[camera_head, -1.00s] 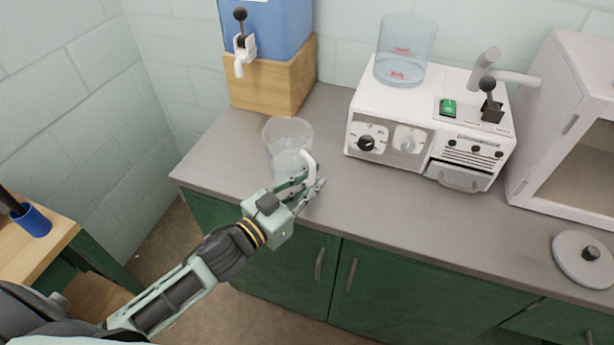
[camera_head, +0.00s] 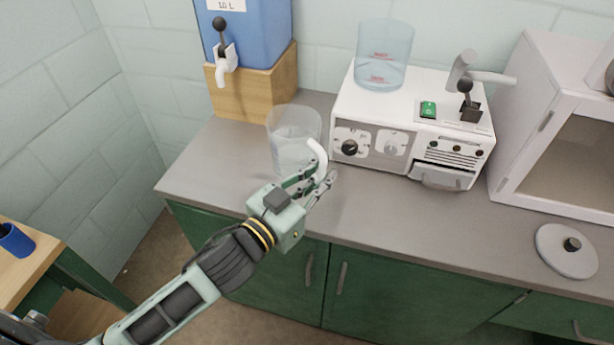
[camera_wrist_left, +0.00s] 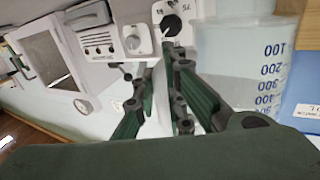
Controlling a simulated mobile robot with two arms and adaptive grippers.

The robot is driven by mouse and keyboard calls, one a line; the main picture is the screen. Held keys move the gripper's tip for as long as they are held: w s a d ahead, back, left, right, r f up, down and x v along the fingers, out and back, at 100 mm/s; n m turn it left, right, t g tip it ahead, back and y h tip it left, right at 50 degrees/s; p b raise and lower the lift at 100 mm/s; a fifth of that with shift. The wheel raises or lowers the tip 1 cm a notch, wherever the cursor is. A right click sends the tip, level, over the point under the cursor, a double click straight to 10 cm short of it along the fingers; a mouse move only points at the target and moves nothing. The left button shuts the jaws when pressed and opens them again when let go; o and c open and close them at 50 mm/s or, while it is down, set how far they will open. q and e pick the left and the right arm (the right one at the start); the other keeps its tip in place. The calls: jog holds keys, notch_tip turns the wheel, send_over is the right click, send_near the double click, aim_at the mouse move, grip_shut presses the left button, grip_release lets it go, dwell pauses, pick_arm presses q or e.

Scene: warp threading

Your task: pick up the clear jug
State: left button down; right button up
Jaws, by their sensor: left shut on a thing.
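The clear jug (camera_head: 292,140) is a see-through cup with a white handle on its right side. It is upright over the counter, left of the white machine; I cannot tell whether its base touches the counter. My left gripper (camera_head: 318,178) is shut on the jug's white handle. In the left wrist view the gripper's fingers (camera_wrist_left: 165,105) close around the pale handle, and the jug (camera_wrist_left: 242,65) with blue volume marks is to their right. My right gripper is not in view.
A blue water tank (camera_head: 250,32) on a wooden block (camera_head: 258,88) stands behind the jug. The white machine (camera_head: 400,125) carries a clear cylinder (camera_head: 384,55). A white cabinet (camera_head: 560,130) and a round lid (camera_head: 567,250) are at the right. The front counter (camera_head: 400,215) is clear.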

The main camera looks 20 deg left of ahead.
pick_arm(q)
jog(key=s+d+r, duration=0.1)
jog(key=d+r, duration=0.3)
jog(key=d, duration=0.2)
jog(key=shift+s, duration=0.2)
